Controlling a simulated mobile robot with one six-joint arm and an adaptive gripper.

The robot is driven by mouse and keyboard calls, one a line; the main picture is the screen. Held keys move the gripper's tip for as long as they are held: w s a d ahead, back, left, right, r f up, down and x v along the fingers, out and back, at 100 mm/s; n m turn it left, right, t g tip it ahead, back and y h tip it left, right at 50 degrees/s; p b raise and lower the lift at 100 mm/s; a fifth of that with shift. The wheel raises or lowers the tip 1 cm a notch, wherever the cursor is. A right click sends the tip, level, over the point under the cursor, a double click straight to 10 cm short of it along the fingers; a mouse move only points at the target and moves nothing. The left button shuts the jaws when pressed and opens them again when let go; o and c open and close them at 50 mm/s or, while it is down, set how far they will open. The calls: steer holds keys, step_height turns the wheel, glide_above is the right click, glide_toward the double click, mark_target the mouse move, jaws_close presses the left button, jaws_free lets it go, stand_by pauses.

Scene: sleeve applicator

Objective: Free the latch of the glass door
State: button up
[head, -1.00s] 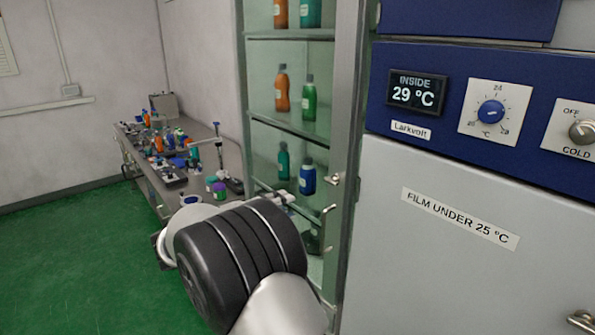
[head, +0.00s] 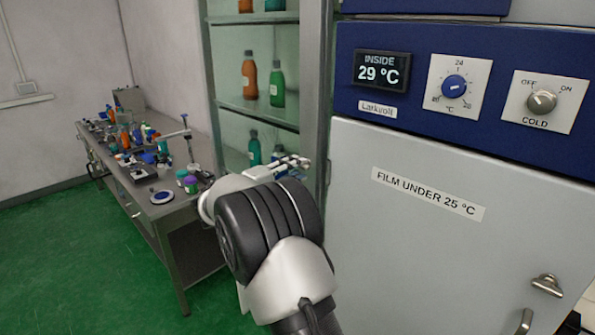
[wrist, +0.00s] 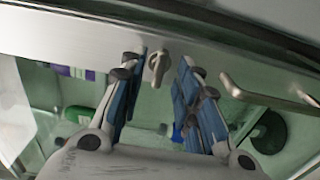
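The glass door (head: 228,55) of the tall cabinet is left of the blue and white cooling unit in the head view. In the wrist view the latch (wrist: 157,62), a small pale metal knob, sits on the door's light frame. My gripper (head: 292,165) is open. In the wrist view its two blue-padded fingers stand on either side of the latch, with gaps visible between them and it. A curved metal handle (wrist: 268,97) is to the right of the fingers. In the head view my arm and gripper hide the latch.
Bottles, including an orange one (head: 249,76) and a green one (head: 277,85), stand on shelves behind the glass. A cluttered metal bench (head: 165,208) is at the left. The cooling unit (head: 345,230) stands close on the right. The green floor at left is clear.

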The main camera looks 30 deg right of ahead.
steer(key=shift+x, duration=0.8)
steer(key=shift+c, duration=0.4)
jaws_close()
